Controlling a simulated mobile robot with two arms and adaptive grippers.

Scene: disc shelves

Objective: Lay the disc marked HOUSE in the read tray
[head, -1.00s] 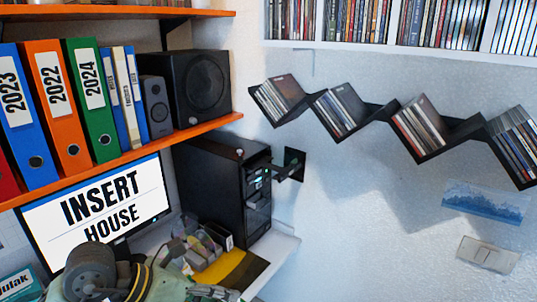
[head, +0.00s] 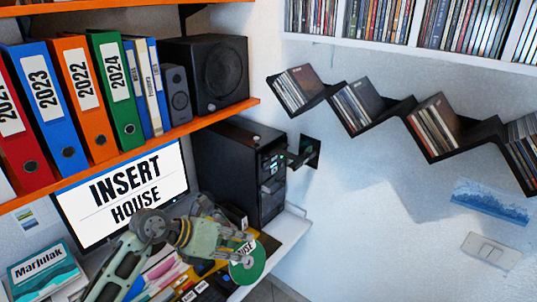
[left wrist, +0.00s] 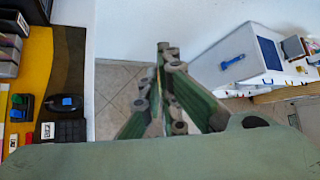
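A green disc marked HOUSE (head: 250,267) shows at the lower middle of the head view, at the tips of my left gripper (head: 236,254). The gripper's fingers look closed on the disc's edge, and part of the disc is behind them. In the left wrist view the fingers (left wrist: 165,75) come together, with only a thin edge between them. The black computer tower (head: 232,168) stands behind and above the gripper. A small grey part (head: 272,186) juts from its front; I cannot tell if it is the read tray. My right gripper is not in view.
The monitor (head: 120,194) reads INSERT HOUSE. A dark bracket-like part (head: 303,157) stands between tower and wall. Folders and speakers fill the orange shelf (head: 140,150) above. The desk holds pens and boxes. A black zigzag rack (head: 390,130) with discs hangs right.

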